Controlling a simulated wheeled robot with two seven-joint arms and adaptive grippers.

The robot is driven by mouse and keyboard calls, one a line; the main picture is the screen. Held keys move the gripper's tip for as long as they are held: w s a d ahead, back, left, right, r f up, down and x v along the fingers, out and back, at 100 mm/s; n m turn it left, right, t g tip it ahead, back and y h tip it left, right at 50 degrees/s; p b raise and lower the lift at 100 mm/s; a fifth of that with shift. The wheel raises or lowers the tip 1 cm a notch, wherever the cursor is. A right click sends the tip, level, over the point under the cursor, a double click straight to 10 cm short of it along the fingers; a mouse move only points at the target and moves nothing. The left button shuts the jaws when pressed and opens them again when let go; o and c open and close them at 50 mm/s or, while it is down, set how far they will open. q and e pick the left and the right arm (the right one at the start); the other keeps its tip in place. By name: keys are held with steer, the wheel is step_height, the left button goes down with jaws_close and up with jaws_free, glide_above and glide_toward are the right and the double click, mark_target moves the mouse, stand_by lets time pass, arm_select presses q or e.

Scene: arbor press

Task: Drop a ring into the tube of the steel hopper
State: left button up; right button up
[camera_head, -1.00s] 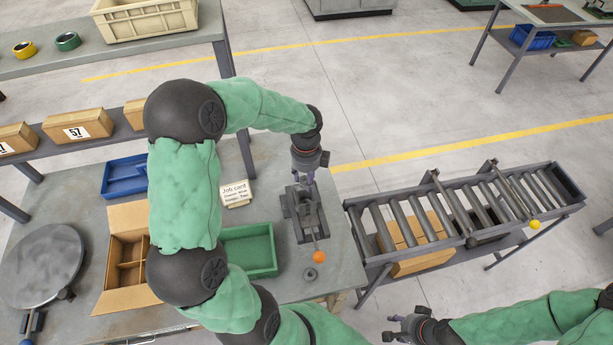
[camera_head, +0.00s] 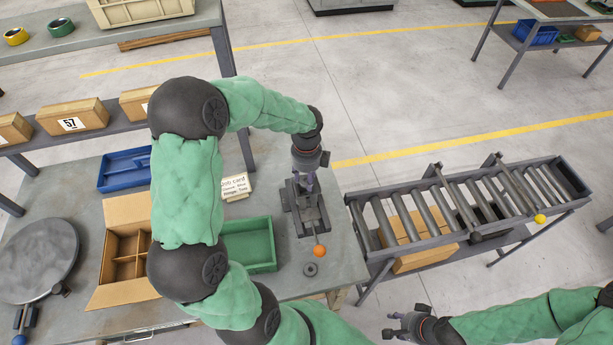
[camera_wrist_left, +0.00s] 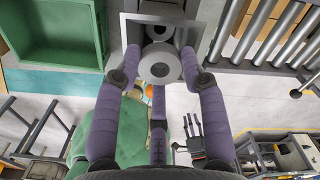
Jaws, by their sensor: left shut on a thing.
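My left gripper (camera_head: 305,185) is above the dark press (camera_head: 312,215) on the workbench. In the left wrist view its purple fingers (camera_wrist_left: 160,72) are shut on a grey ring (camera_wrist_left: 160,66) with a hole in its middle. Just beyond the held ring is the square grey rim of the steel hopper (camera_wrist_left: 129,32), with a round part partly hidden by the ring. I cannot tell how far the ring is above the tube. Another grey ring (camera_head: 310,269) lies on the bench near the orange ball handle (camera_head: 319,250). My right gripper (camera_head: 398,328) is open and empty at the lower right.
A green tray (camera_head: 250,262), an open divided carton (camera_head: 110,285) and a job card (camera_head: 236,187) are left of the press. A blue tray (camera_head: 112,182) and a round plate (camera_head: 40,262) lie further left. A roller conveyor (camera_head: 400,208) stands to the right.

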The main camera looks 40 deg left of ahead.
mark_target(306, 180)
arm_select(q)
steer(key=o, duration=1.3)
step_height(306, 180, up, 12)
stand_by(0.5)
